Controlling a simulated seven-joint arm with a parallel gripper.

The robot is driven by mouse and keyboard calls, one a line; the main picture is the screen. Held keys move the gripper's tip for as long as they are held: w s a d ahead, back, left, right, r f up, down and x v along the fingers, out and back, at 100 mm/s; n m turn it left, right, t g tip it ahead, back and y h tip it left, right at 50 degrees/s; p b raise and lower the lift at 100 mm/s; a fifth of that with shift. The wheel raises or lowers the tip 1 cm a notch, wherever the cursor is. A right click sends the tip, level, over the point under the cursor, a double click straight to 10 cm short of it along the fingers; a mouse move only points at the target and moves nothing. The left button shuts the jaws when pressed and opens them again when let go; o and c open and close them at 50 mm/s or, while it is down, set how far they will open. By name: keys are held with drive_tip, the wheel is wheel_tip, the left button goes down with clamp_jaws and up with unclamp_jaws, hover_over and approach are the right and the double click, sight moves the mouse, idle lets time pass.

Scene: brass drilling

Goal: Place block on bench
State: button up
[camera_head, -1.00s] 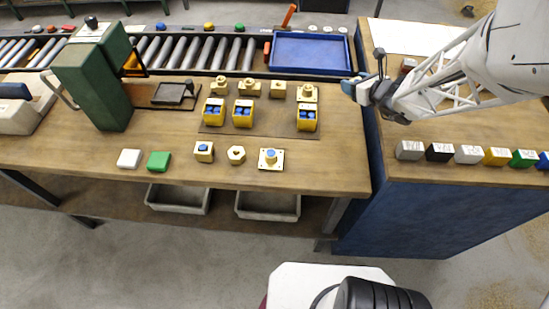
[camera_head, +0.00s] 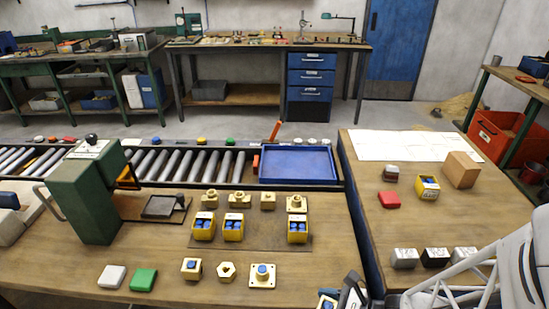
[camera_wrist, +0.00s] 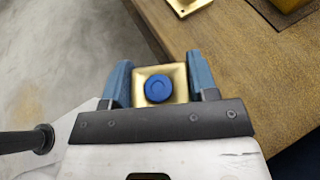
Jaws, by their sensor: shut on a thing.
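My gripper (camera_wrist: 160,85) is shut on a square brass block (camera_wrist: 178,72) with a round blue top, held between its two blue fingers. In the wrist view the block appears against the floor and the bench edge. In the head view the held block (camera_head: 327,301) shows partly at the bottom edge, beside the wooden bench's (camera_head: 120,275) front right corner; most of my gripper is cut off. A similar brass block with a blue top (camera_head: 191,268) stands on the bench, left of a brass hex piece (camera_head: 226,271) and a flanged brass piece (camera_head: 262,276).
Yellow bins with blue contents (camera_head: 233,228) and brass fittings (camera_head: 236,199) stand farther back. A white block (camera_head: 112,276) and a green block (camera_head: 143,280) lie at the left front, near a green machine (camera_head: 85,200). A blue tray (camera_head: 298,165) is behind. Bench space right of the flanged piece is clear.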

drive_tip(key=s, duration=0.2)
drive_tip(key=shift+s+a+g, duration=0.3)
drive_tip(key=shift+a, duration=0.1)
drive_tip(key=shift+w+a, duration=0.1)
drive_tip(key=shift+w, duration=0.15)
hover_over(295, 276)
drive_tip(key=shift+f, duration=0.8)
idle(0.3)
drive_tip(key=shift+f, duration=1.75)
